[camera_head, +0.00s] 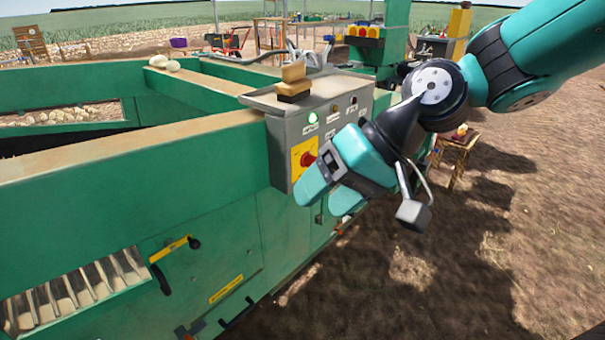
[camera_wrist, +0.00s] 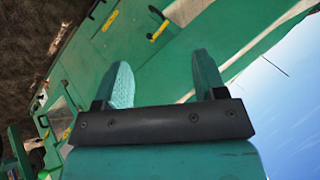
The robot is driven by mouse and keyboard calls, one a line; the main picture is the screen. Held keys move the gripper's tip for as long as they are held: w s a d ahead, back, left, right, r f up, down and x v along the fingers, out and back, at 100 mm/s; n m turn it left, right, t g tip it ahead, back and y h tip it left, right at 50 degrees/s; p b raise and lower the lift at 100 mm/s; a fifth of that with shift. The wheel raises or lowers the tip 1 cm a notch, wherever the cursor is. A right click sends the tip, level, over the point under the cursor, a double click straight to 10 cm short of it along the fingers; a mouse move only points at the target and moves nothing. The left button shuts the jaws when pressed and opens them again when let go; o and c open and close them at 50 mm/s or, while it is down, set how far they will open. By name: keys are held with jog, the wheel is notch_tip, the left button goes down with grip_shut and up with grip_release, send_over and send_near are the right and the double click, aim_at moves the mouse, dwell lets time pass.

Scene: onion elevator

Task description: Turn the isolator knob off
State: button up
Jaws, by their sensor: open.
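The isolator knob (camera_head: 307,159) is red on a yellow plate (camera_head: 299,172), low on the front of a grey control box (camera_head: 279,150) fixed to the green machine. In the head view my gripper (camera_head: 328,200) is just right of and below the knob, close to the box; I cannot tell whether it touches. In the wrist view the two teal fingers (camera_wrist: 162,82) stand apart with nothing between them. The knob does not show in the wrist view. A green lamp (camera_head: 313,118) glows on the box.
A brush (camera_head: 293,90) lies on top of the box. The green machine (camera_head: 120,180) fills the left, with a yellow-handled lever (camera_head: 170,248) on its side. A small wooden stool (camera_head: 457,147) stands on the dirt. Open ground (camera_head: 450,270) lies at right.

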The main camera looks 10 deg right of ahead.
jog(key=w+d+f+m+t+y+b, duration=0.35)
jog(key=w+f+m+b, duration=0.2)
jog(key=w+f, duration=0.5)
jog(key=m+t+h+b, duration=0.1)
jog(key=m+t+b, duration=0.4)
jog(key=m+t, duration=0.7)
send_near(312, 162)
jog(key=w+a, duration=0.1)
jog(key=w, duration=0.2)
jog(key=w+a+m+g+p, duration=0.1)
jog(key=w+a, duration=0.1)
jog(key=w, duration=0.1)
jog(key=w+a+m+g+p, duration=0.1)
jog(key=w, duration=0.3)
jog(key=shift+w+a+r, duration=0.1)
jog(key=shift+a+r, duration=0.1)
jog(key=shift+a, duration=0.15)
jog(key=c, duration=0.9)
jog(key=shift+c, duration=0.2)
